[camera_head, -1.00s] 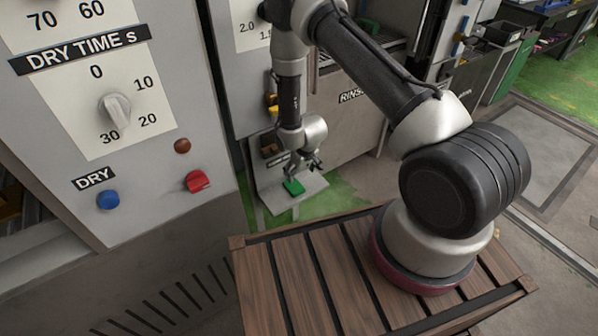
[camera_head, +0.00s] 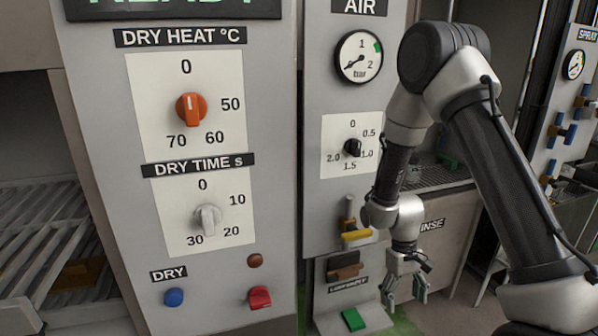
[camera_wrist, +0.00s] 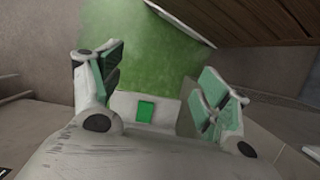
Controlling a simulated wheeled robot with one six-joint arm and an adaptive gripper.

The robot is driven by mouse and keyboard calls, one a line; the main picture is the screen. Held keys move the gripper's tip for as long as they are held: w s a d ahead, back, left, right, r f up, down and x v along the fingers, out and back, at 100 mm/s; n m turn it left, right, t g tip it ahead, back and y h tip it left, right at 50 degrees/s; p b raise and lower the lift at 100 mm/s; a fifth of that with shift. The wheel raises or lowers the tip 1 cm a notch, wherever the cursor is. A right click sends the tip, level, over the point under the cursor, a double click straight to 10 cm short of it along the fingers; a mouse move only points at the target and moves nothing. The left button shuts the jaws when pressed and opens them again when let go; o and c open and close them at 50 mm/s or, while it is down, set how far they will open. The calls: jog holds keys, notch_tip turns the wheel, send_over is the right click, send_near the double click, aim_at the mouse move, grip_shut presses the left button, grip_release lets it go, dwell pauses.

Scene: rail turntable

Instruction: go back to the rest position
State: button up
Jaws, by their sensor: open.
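My gripper (camera_head: 406,290) hangs at the end of my arm, in front of the lower part of the air panel, with its fingers pointing down. It is open and nothing shows between its fingers. In the wrist view the two green-padded fingers of my gripper (camera_wrist: 160,95) stand wide apart. A green block or pad (camera_head: 353,319) lies on a pale plate (camera_head: 375,316) below and left of the gripper. The green piece also shows in the wrist view (camera_wrist: 146,111), beyond the fingers and apart from them.
The dry panel (camera_head: 270,130) on the left carries an orange knob (camera_head: 190,109), a grey knob (camera_head: 208,219), a blue button (camera_head: 174,297) and a red switch (camera_head: 260,297). The air panel (camera_head: 315,185) has a gauge (camera_head: 359,57), a black knob (camera_head: 352,147) and a yellow-handled lever (camera_head: 356,235). A rinse cabinet (camera_head: 450,225) stands behind my arm.

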jog(key=s+d+r+m+t, duration=0.1)
jog(key=s+r, duration=0.4)
jog(key=r, duration=0.6)
jog(key=s+d+r+t, duration=0.3)
jog(key=s+d+r, duration=0.1)
jog(key=r, duration=0.8)
jog(key=s+d+r+m+t, duration=0.1)
jog(key=s+d+r+t, duration=0.2)
jog(key=s+r, duration=0.4)
notch_tip(320, 180, up, 5)
jog(key=shift+r+m+y, duration=0.2)
jog(key=shift+m+y, duration=0.1)
jog(key=shift+y, duration=0.1)
jog(key=shift+s+d+r+t, duration=0.1)
jog(key=shift+d+r+t, duration=0.2)
jog(key=shift+r, duration=0.05)
jog(key=shift+c, duration=0.2)
